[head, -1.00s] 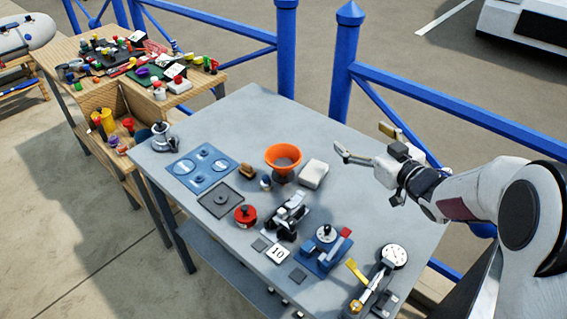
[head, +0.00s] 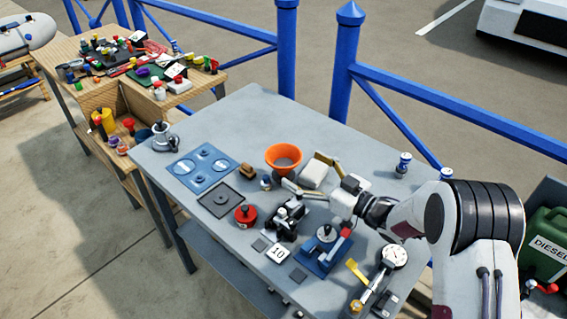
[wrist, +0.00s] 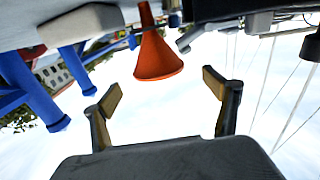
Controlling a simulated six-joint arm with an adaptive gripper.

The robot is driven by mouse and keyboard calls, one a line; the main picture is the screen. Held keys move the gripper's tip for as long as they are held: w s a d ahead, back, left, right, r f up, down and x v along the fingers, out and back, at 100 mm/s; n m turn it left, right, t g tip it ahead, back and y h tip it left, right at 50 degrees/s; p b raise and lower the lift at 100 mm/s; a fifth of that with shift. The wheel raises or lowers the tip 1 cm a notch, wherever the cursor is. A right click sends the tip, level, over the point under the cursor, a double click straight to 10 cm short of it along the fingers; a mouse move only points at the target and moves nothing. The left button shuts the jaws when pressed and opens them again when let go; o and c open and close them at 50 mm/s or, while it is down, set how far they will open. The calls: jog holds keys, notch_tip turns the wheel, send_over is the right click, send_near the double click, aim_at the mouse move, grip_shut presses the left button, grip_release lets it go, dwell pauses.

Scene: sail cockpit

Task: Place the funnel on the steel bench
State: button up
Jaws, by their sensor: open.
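The orange funnel (head: 283,157) stands wide mouth up on the grey steel bench (head: 235,125), near its middle. In the wrist view, which is upside down, the funnel (wrist: 157,58) shows beyond the fingertips, roughly between them and apart from both. My gripper (head: 303,172) is open and empty, low over the bench just right of the funnel, its fingers pointing toward it. The white block (head: 313,176) lies between or under the fingers in the head view; I cannot tell whether they touch it. The funnel's lower part is partly hidden.
A camera-like black device (head: 288,218), a red round pot (head: 245,215), a blue fixture (head: 322,250) and a dial gauge (head: 394,257) crowd the front. A blue plate (head: 202,167) lies left. A can (head: 403,163) stands at the right edge. The bench's back left is clear.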

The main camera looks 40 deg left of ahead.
aim_at(270, 148)
jog(key=shift+a, duration=0.1)
jog(key=shift+a, duration=1.15)
jog(key=shift+a, duration=0.1)
jog(key=shift+w+a, duration=0.15)
jog(key=shift+a, duration=2.35)
jog(key=c, duration=1.2)
jog(key=shift+c, duration=0.2)
jog(key=shift+r, duration=5)
